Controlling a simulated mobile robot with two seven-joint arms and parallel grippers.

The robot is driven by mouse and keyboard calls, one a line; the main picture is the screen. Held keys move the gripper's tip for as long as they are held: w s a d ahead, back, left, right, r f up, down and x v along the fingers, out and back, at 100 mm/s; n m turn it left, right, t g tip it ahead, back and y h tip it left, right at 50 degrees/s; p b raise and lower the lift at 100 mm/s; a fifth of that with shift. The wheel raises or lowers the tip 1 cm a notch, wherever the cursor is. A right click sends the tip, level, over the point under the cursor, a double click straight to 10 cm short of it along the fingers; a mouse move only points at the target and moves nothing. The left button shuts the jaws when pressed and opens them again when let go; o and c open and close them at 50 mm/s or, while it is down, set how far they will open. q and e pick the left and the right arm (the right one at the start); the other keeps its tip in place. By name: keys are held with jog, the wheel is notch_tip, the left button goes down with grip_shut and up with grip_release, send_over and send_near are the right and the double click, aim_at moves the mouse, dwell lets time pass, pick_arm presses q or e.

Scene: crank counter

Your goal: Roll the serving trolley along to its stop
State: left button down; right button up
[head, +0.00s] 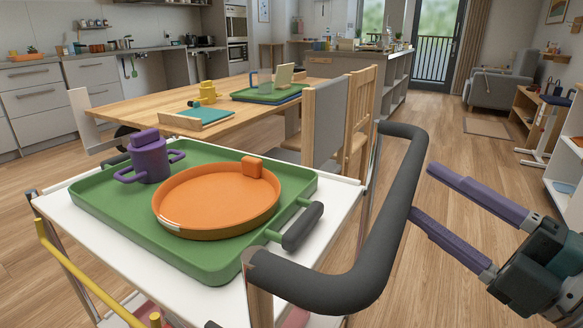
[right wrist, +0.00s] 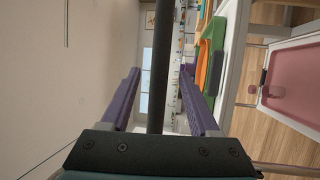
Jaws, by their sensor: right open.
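The serving trolley has a white top (head: 84,226) and a thick dark grey push handle (head: 402,190) at its near right end; the handle also shows as a dark bar in the right wrist view (right wrist: 160,60). My right gripper (head: 423,191) is open, its purple fingers pointing left at the upright part of the handle. In the right wrist view the bar runs between the two fingers (right wrist: 160,85), with gaps on both sides. Whether it lies fully within the jaws is hard to tell. My left gripper is out of view. The trolley's stop cannot be made out.
On the trolley, a green tray (head: 98,204) carries an orange round dish (head: 215,203) and a purple two-handled pot (head: 150,162). A wooden table (head: 140,105) stands close behind, with chairs (head: 325,120). Open wooden floor (head: 440,130) lies to the right, towards shelves (head: 562,180).

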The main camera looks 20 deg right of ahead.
jog(key=x, duration=0.7)
jog(key=shift+w, duration=0.35)
jog(key=shift+a+r, duration=0.1)
grip_shut()
dwell(0.9)
